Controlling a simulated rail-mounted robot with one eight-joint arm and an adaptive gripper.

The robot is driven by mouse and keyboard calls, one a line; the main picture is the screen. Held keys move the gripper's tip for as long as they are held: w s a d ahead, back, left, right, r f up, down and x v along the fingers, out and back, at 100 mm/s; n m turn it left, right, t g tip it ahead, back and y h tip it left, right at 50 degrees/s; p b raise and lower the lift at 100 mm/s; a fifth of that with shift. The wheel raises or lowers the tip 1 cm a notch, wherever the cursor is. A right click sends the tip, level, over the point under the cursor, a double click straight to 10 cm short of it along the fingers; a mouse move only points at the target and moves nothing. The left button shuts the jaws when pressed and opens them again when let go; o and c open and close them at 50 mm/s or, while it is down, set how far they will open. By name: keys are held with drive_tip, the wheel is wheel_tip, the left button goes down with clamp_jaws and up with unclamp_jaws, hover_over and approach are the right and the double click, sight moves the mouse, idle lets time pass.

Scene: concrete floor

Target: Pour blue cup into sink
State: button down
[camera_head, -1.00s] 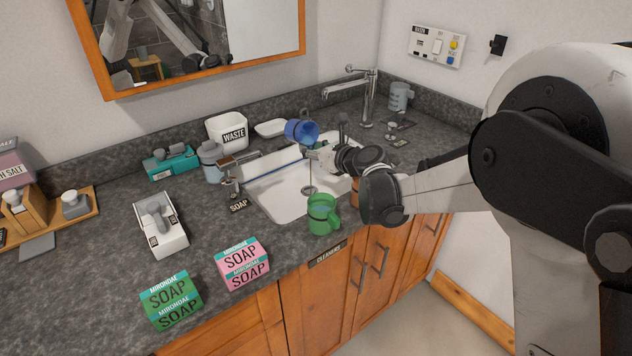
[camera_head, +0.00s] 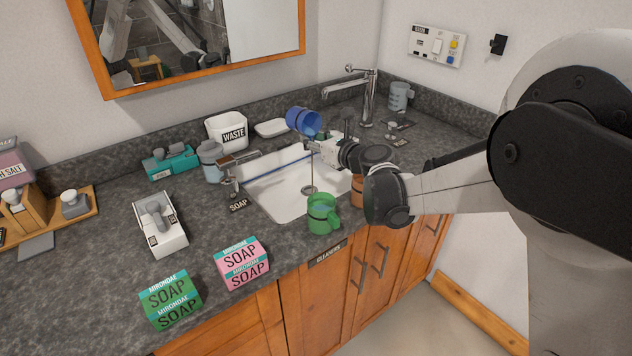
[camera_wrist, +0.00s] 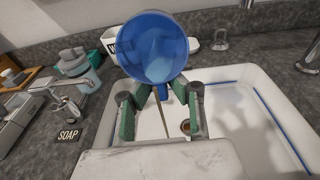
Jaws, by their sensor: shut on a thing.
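The blue cup (camera_head: 304,121) is held over the white sink (camera_head: 281,203), tilted with its mouth toward my gripper (camera_head: 317,144). In the wrist view, the cup (camera_wrist: 134,50) shows its open mouth with paler blue inside; I cannot tell how much liquid is there. My gripper (camera_wrist: 162,97) is shut on the cup's handle with its green-padded fingers. A thin line, apparently a stream of liquid, runs from below the cup toward the drain (camera_head: 308,190). The drain also shows in the wrist view (camera_wrist: 186,127).
A green mug (camera_head: 322,214) and an orange cup (camera_head: 357,190) stand at the sink's front edge. A side tap (camera_head: 230,178), the waste bin (camera_head: 227,131) and a tall faucet (camera_head: 369,98) surround it. Soap boxes (camera_head: 243,263) lie on the front counter.

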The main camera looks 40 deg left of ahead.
drive_tip(key=shift+y+b, duration=0.7)
drive_tip(key=shift+b, duration=0.6)
drive_tip(key=shift+r, duration=0.35)
drive_tip(key=shift+a+r+y, duration=0.1)
drive_tip(key=shift+r+y, duration=0.15)
drive_tip(key=shift+y, duration=0.05)
